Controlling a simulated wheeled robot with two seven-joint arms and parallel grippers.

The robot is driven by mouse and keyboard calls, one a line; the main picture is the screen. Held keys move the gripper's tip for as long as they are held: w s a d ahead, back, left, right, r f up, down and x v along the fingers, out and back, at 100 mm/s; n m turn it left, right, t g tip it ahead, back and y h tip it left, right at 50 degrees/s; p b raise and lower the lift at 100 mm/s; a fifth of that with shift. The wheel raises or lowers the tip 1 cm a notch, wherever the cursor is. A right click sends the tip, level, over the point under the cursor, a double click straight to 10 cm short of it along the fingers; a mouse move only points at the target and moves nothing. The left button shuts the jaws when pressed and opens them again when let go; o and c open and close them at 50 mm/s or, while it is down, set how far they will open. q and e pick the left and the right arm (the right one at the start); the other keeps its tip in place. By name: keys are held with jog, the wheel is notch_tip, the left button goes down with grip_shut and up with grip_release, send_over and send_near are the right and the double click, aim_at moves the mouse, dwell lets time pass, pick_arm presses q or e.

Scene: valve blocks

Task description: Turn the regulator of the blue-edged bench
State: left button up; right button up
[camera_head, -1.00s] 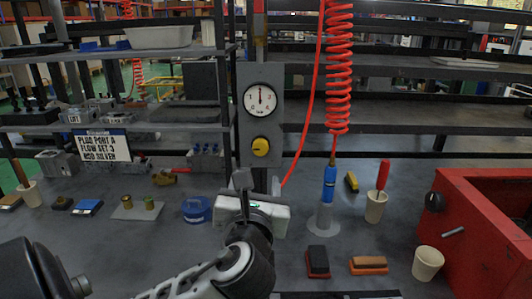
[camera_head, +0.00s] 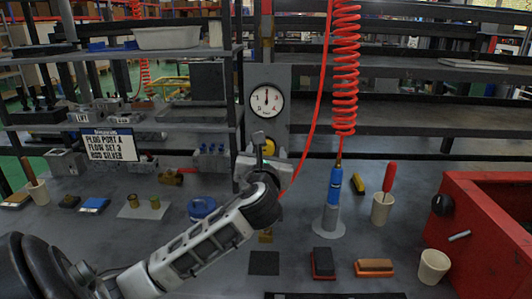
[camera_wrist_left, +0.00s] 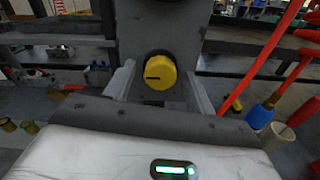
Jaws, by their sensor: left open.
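The regulator is a grey upright panel (camera_head: 277,105) with a round white gauge (camera_head: 267,101) above a yellow knob (camera_head: 269,147). The gauge needle points about straight up. The knob is partly hidden behind my left gripper (camera_head: 262,156) in the head view. In the left wrist view the yellow knob (camera_wrist_left: 160,72) shows whole, with a dark mark pointing left. My open left fingers stand to its left and right, apart from it as far as I can see. A sign (camera_head: 108,145) with a dark blue top edge stands at left. The right gripper is not in view.
A red coiled hose (camera_head: 345,70) hangs to a blue tool (camera_head: 334,186) right of the panel. A red box (camera_head: 480,215) stands at far right. Cups, blocks and small fittings lie on the grey bench (camera_head: 215,255). A thin red hose passes close right of my gripper.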

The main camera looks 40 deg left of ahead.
pick_arm(q)
jog(key=shift+c, duration=0.3)
jog(key=c, duration=0.9)
